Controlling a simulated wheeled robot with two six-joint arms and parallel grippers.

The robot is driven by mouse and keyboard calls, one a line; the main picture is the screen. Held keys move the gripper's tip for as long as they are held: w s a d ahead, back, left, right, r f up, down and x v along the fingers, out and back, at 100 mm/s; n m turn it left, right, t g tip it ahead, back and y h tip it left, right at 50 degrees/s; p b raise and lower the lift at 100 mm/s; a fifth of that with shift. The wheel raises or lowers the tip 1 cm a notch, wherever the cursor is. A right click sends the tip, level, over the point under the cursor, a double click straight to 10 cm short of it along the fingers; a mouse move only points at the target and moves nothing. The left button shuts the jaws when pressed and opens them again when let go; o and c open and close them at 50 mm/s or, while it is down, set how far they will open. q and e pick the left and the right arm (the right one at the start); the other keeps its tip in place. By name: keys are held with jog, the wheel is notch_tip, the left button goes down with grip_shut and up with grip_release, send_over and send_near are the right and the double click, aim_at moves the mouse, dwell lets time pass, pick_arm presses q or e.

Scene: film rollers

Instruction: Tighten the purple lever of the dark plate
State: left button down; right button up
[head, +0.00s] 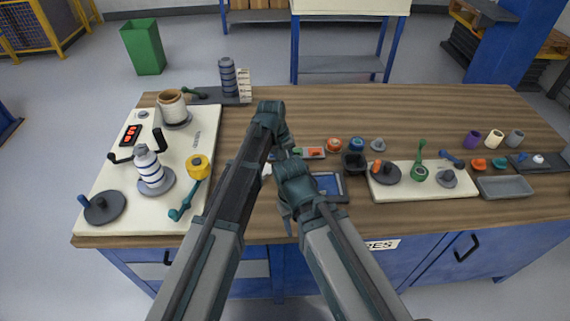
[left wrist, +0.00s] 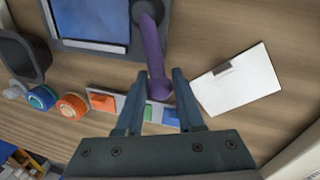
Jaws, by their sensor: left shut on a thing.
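The dark plate (head: 347,193) with a blue panel lies on the table in front of me; in the left wrist view it is at the top (left wrist: 90,45). Its purple lever (left wrist: 152,50) runs from a round pivot at the plate's edge out over the wood. My left gripper (left wrist: 157,78) is shut on the lever's free end, one finger on each side. In the head view my left gripper (head: 279,152) hides the lever. My right gripper (head: 288,222) hangs near the plate's left side; its jaw opening is unclear.
A white card (left wrist: 235,80) lies beside the lever. A strip with coloured blocks (head: 312,152), orange and blue rolls (head: 357,144) and a dark cup (head: 354,163) are close behind the plate.

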dwell(0.3)
pick_arm(q)
jog(key=c, duration=0.5)
grip_release()
jog(key=shift+c, duration=0.2)
notch_tip(320, 180, up, 14)
jog(key=a+p, duration=0.2)
jog(key=p, duration=1.1)
jog(key=shift+s+a+f, duration=0.25)
jog(key=shift+a, duration=0.05)
pick_arm(e)
notch_tip(320, 180, up, 14)
jog(key=shift+f, duration=0.2)
